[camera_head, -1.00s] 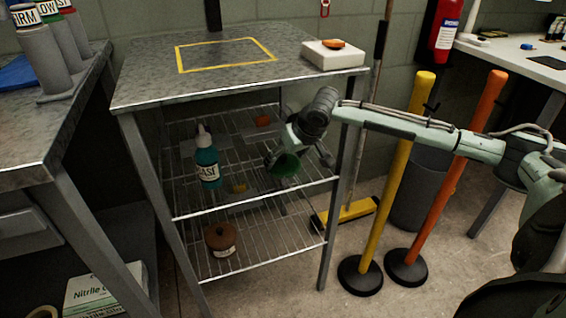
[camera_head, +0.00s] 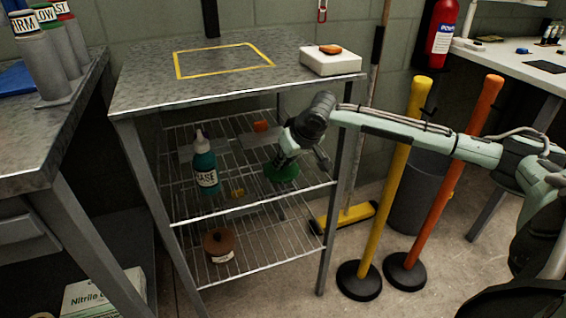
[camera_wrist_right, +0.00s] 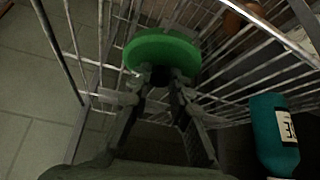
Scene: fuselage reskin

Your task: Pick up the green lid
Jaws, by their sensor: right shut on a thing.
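The green lid (camera_head: 282,172) is a round disc at the right side of the upper wire shelf in the head view. In the right wrist view the green lid (camera_wrist_right: 162,52) sits at the fingertips, its face towards the camera. My right gripper (camera_wrist_right: 160,78) is shut on the lid's near edge. In the head view my right gripper (camera_head: 284,158) reaches into the rack from the right, with the fingers partly hidden behind the wrist. I cannot tell whether the lid touches the shelf wires. My left gripper is not in view.
A teal bottle (camera_head: 205,165) stands on the same shelf (camera_head: 240,196) to the left; it also shows in the right wrist view (camera_wrist_right: 274,135). A brown pot (camera_head: 219,243) sits on the lower shelf. The steel tabletop (camera_head: 150,85) is above my gripper, and a rack leg (camera_head: 338,200) stands beside it.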

